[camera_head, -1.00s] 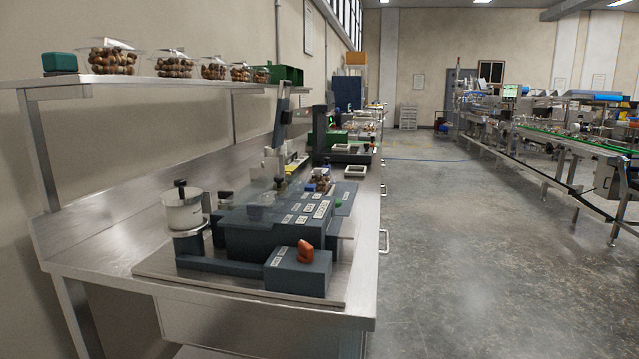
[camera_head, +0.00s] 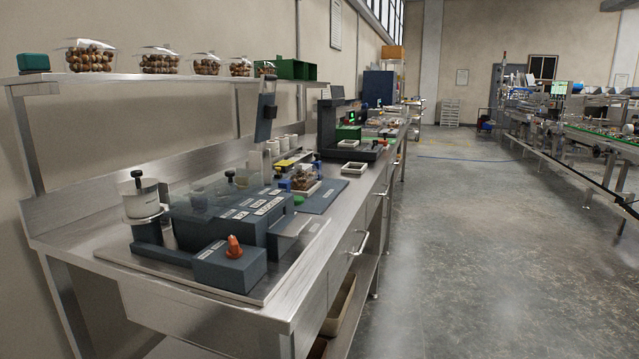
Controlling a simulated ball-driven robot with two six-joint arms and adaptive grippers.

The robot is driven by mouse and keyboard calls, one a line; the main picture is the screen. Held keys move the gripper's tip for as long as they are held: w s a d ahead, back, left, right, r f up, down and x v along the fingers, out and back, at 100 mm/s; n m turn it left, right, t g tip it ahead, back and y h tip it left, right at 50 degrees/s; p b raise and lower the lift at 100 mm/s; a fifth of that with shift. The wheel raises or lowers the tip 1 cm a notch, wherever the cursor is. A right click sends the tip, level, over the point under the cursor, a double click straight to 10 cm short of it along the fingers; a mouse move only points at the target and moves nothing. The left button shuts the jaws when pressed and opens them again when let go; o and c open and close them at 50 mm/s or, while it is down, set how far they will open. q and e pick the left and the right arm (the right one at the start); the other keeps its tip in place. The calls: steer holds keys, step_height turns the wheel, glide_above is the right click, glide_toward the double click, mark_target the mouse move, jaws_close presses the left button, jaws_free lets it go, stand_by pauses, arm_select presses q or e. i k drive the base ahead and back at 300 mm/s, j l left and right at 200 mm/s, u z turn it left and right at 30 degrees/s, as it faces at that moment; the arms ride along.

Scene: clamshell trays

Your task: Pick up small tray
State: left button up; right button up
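A small white tray (camera_head: 352,168), seemingly empty, lies on the steel bench beside the base of a dark stand. Another small tray (camera_head: 312,190) with brown contents sits on the dark machine plate nearer to me. Clear clamshell trays of round brown items stand in a row on the upper shelf; the nearest is a large clamshell tray (camera_head: 90,58), with a smaller clamshell tray (camera_head: 240,68) farther along. I cannot tell which one the task means. Neither of my grippers is in view.
The steel bench (camera_head: 345,200) runs along the left wall with a dark machine (camera_head: 215,225), a white pot (camera_head: 140,203) and an orange knob (camera_head: 234,246). Drawer handles (camera_head: 360,243) stick out from its front. Open concrete floor (camera_head: 480,250) lies right, before a conveyor line (camera_head: 590,125).

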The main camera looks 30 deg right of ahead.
mark_target(302, 181)
steer(key=l+u, duration=0.2)
steer(key=l, duration=0.45)
steer(key=k+l+u, duration=0.15)
steer(key=l, duration=0.45)
steer(key=l+u, duration=0.2)
steer(key=l, duration=0.4)
steer(key=k, duration=0.05)
